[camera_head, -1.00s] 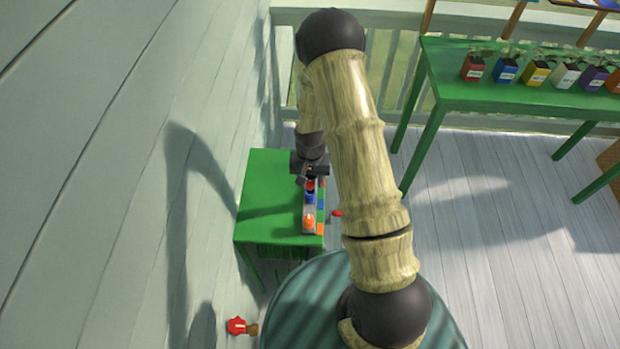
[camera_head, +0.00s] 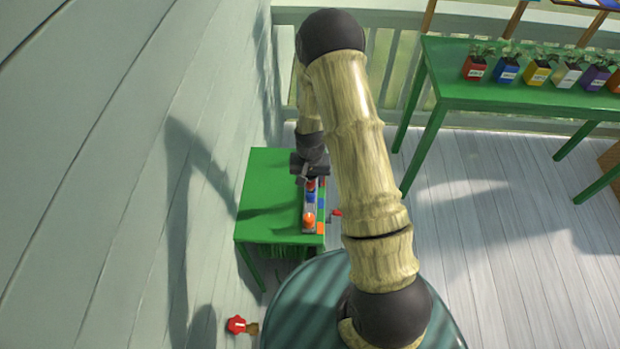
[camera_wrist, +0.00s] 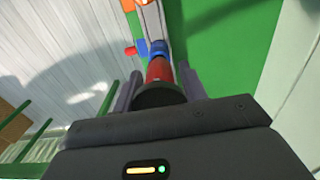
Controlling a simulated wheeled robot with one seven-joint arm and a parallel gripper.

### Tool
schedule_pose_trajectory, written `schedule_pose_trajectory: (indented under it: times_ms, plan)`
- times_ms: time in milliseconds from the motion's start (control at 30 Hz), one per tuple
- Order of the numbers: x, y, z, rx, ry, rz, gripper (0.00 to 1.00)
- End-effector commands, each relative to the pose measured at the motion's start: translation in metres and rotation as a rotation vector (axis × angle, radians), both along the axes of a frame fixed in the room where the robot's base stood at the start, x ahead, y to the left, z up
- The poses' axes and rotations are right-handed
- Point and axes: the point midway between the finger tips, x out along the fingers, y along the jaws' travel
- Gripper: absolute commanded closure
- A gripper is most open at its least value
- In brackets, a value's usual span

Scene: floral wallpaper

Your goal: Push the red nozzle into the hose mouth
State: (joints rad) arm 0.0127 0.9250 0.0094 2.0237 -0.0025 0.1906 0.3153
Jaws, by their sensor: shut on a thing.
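My gripper (camera_wrist: 161,82) points at the small green table (camera_head: 262,225), its two fingers either side of a red nozzle (camera_wrist: 159,70) with a wide black end. It is shut on this nozzle. Just beyond the nozzle, in line with it, is a blue piece (camera_wrist: 154,48); I cannot tell whether they touch. In the head view my gripper (camera_head: 310,176) is at the far end of a narrow rack on the table's right edge. The red nozzle shows small there (camera_head: 310,184), with an orange piece (camera_head: 309,219) at the near end. I cannot make out the hose mouth clearly.
A red knob (camera_head: 336,213) sticks out at the table's right side. A red valve wheel (camera_head: 236,324) is low on the pale wall (camera_head: 90,180) at left. A long green table (camera_head: 520,95) with several coloured plant pots stands at right. The plank floor between is clear.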

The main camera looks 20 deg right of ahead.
Motion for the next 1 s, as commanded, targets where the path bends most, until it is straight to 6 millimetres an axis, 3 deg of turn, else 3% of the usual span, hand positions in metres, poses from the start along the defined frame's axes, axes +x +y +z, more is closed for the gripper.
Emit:
schedule_pose_trajectory:
  times_ms: [967,1000]
  plan:
    - [0.000,0.000,-0.021,0.000,0.000,0.000,0.81]
    - [0.000,0.000,-0.020,0.000,0.000,0.000,0.54]
